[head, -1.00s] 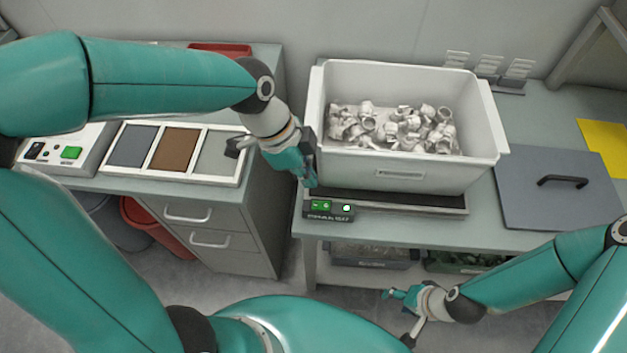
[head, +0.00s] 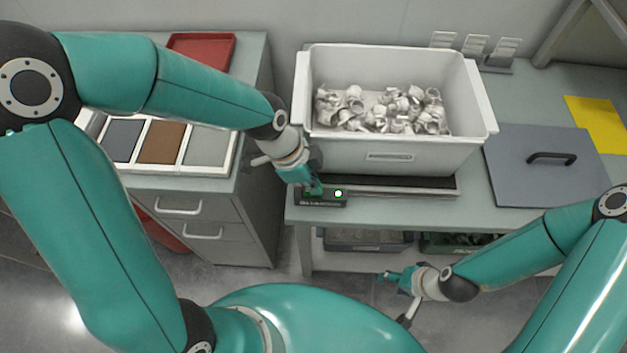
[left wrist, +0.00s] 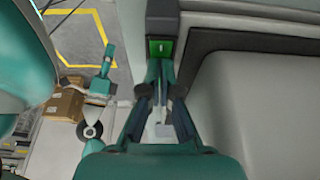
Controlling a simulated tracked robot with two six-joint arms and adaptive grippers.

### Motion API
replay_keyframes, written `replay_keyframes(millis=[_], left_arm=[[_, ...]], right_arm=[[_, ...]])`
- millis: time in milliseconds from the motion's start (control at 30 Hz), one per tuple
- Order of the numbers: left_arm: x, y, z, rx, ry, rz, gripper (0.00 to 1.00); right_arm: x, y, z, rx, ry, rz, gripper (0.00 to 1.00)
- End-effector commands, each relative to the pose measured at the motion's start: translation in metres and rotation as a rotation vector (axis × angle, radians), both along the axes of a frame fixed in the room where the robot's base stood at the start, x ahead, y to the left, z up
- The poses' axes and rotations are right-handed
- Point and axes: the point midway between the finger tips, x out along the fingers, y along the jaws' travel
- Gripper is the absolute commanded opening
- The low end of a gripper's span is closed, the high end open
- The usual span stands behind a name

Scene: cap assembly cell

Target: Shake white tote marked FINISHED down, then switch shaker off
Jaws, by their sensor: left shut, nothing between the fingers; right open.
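The white tote (head: 390,157) stands on the dark shaker plate (head: 400,188) in the head view, with a loose heap of pale ring-like parts (head: 385,110) inside. Any writing on its front plate is too small to read. The shaker's control box (head: 330,203) sits at the plate's front left corner, with a bright white dot showing. My left gripper (head: 314,188) is shut and empty, its tips over the box's green button. In the left wrist view the green button (left wrist: 158,48) lies just beyond the fingertips (left wrist: 158,72); touching cannot be told. My right gripper (head: 394,297) is open and empty, low before the bench.
A grey lid (head: 540,185) with a black handle lies right of the tote, near a yellow sheet (head: 598,122). Card stands (head: 475,48) are behind. Left are a three-panel tray (head: 160,143) and a red tray (head: 202,50). Bins sit under the bench.

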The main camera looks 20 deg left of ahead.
Motion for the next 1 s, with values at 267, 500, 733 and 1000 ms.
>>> replay_keyframes(millis=[267, 500, 733, 1000], left_arm=[[0.0, -0.002, -0.005, 0.001, 0.002, -0.002, 0.0], [-0.001, 0.0, -0.007, 0.001, 0.005, -0.002, 0.0], [-0.005, 0.01, -0.007, 0.003, 0.008, -0.002, 0.0], [-0.006, 0.014, -0.007, 0.003, 0.009, -0.005, 0.0]], right_arm=[[0.0, 0.0, -0.008, 0.0, 0.0, 0.0, 0.54], [0.0, 0.0, -0.009, 0.0, 0.0, 0.0, 0.54], [0.0, 0.0, -0.011, 0.0, 0.0, 0.0, 0.54], [0.0, 0.0, -0.012, 0.0, 0.0, 0.0, 0.54]])
